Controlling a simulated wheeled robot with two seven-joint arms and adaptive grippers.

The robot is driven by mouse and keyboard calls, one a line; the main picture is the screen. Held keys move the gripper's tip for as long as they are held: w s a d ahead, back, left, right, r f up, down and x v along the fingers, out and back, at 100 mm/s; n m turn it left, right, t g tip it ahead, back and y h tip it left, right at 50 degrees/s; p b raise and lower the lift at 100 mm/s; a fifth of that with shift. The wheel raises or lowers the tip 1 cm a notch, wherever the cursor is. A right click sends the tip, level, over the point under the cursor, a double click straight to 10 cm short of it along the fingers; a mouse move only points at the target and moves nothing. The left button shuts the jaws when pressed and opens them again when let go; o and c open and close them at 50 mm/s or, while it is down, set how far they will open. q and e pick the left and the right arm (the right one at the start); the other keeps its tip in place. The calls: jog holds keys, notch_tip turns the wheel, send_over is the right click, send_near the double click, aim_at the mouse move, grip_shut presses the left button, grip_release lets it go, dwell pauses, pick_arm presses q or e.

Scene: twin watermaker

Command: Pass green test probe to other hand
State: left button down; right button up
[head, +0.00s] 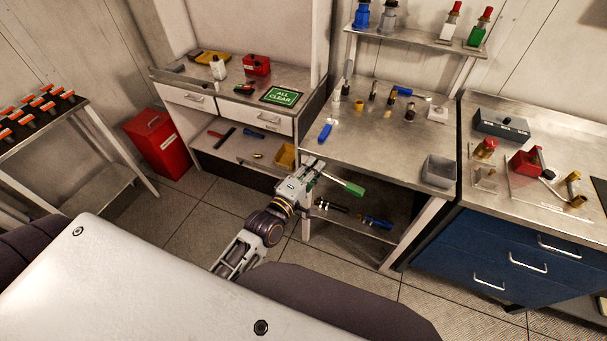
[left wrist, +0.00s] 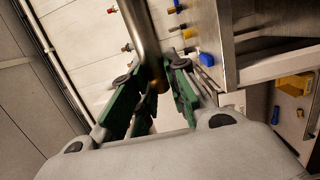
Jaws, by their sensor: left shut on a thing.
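The green test probe (head: 348,187) shows its green handle in the head view, sticking out to the right from my left gripper (head: 312,172). My left gripper is shut on it, held in the air in front of the steel bench. In the left wrist view, a metal rod with a brassy end (left wrist: 148,45) runs up from between the green-padded fingers of my left gripper (left wrist: 155,95); I cannot tell whether it is part of the probe. My right gripper is in neither view.
The steel bench (head: 395,152) behind holds small parts, a blue-handled tool (head: 325,131) and a grey bin (head: 438,171). A blue drawer cabinet (head: 490,262) stands right, a drawer bench with a green sign (head: 283,96) left. The floor (head: 325,258) before the bench is clear.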

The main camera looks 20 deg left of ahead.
pick_arm(q)
jog(key=w+d+r+m+g+h, duration=0.2)
jog(key=d+r+m+h, duration=0.3)
jog(key=d+r, duration=0.7)
notch_tip(320, 180, up, 3)
jog(key=g+h, duration=0.1)
jog(key=h, duration=0.1)
jog(key=shift+w+d+m+g+h, duration=0.3)
jog(key=shift+d+g+h, duration=0.1)
